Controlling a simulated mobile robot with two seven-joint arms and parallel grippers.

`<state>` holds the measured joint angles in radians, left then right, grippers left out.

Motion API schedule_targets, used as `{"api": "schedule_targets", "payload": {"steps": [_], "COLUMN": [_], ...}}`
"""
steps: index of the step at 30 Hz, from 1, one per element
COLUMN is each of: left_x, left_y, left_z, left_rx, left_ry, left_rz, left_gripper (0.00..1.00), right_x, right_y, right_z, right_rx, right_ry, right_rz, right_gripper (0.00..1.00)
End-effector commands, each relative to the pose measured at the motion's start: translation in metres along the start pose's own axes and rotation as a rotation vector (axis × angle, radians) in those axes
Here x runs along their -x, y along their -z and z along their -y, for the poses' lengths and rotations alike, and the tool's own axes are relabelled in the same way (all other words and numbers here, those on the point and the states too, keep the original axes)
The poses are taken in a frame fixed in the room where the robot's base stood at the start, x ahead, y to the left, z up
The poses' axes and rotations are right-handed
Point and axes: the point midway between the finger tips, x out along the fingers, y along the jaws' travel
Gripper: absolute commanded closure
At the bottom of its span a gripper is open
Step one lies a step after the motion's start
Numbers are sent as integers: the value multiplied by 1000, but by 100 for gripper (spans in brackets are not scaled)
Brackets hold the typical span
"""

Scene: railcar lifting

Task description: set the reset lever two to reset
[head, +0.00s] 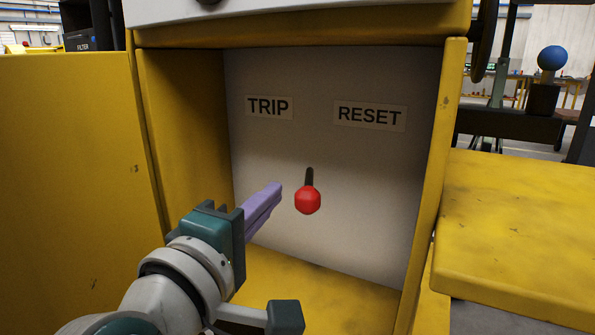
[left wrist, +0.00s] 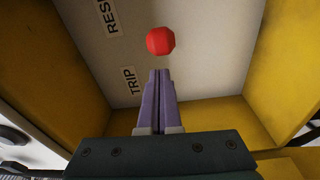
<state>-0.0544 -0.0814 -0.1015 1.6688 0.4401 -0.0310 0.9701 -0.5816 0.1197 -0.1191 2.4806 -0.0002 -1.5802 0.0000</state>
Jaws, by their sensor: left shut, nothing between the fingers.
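The reset lever, a dark stem with a red knob (head: 308,200), stands out from the white back panel (head: 330,235) of a yellow cabinet. In the head view its knob lies below and between the TRIP label (head: 268,107) and the RESET label (head: 370,116). My left gripper (head: 277,190), with purple fingers, is shut and empty, just left of the knob in the head view. In the left wrist view the knob (left wrist: 160,41) shows just beyond the closed fingertips (left wrist: 160,72), with a small gap in the picture. My right gripper is not in view.
The cabinet's yellow side walls (head: 432,185) and floor (head: 320,290) enclose the lever. A yellow door or panel (head: 75,190) stands at the left, and a yellow surface (head: 520,225) juts out at the right. A blue ball-topped part (head: 551,58) stands behind at right.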

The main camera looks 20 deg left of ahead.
Motion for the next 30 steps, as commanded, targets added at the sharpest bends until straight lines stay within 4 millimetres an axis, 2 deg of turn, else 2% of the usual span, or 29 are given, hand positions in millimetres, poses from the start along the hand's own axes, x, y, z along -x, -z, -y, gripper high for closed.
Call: {"api": "schedule_targets", "payload": {"steps": [3,15,30], "left_x": [0,-2,-2], "left_y": [-7,-26,-30], "left_z": [-2,-2,-2], "left_rx": [2,2,5], "left_ry": [1,1,2], "left_rz": [2,6,10], "left_gripper": [100,100,100], "right_x": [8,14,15], "right_y": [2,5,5], "right_z": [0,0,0], "right_rx": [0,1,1], "right_ry": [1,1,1], "right_rz": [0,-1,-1], "right_gripper": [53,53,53]}}
